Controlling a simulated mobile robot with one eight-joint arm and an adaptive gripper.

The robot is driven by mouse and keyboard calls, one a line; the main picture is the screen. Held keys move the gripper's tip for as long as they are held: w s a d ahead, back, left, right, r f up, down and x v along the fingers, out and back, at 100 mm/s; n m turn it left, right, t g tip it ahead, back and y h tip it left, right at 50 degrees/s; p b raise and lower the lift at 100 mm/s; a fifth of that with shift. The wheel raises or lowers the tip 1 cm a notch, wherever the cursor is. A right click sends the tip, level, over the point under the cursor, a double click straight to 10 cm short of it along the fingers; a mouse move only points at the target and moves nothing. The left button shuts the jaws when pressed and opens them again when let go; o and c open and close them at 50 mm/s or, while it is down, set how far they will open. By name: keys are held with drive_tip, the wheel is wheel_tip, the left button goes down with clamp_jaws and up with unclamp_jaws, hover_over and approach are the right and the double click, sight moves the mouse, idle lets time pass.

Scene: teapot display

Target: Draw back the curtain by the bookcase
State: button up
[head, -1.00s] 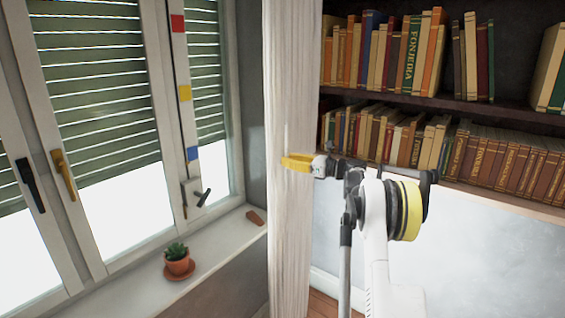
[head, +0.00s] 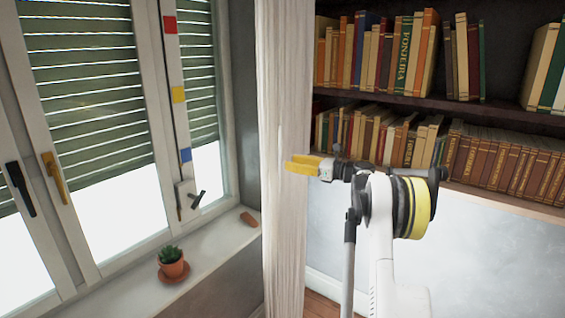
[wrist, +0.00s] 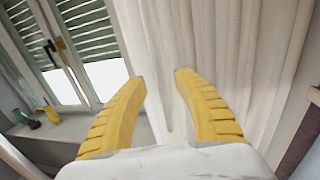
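The curtain (head: 283,90) is pale, whitish and gathered into a tall narrow bundle. It hangs between the window and the bookcase in the head view, and its folds (wrist: 230,40) fill the middle and right of the wrist view. My gripper (head: 289,163) has yellow fingers and is in front of the curtain at about mid-height. In the wrist view, the gripper (wrist: 160,80) has its fingers apart, pointing at the curtain's folds near its left edge. No fabric is clearly pinched. I cannot tell whether the fingertips touch the curtain.
The bookcase (head: 440,100), with rows of books, stands right of the curtain. The window (head: 90,110) is at the left, with dark and yellow handles. A potted plant (head: 171,263) and a small reddish block (head: 249,219) sit on the windowsill (head: 215,252).

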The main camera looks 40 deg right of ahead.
drive_tip(key=v, duration=0.7)
drive_tip(key=shift+s, duration=0.2)
drive_tip(key=shift+d, duration=0.15)
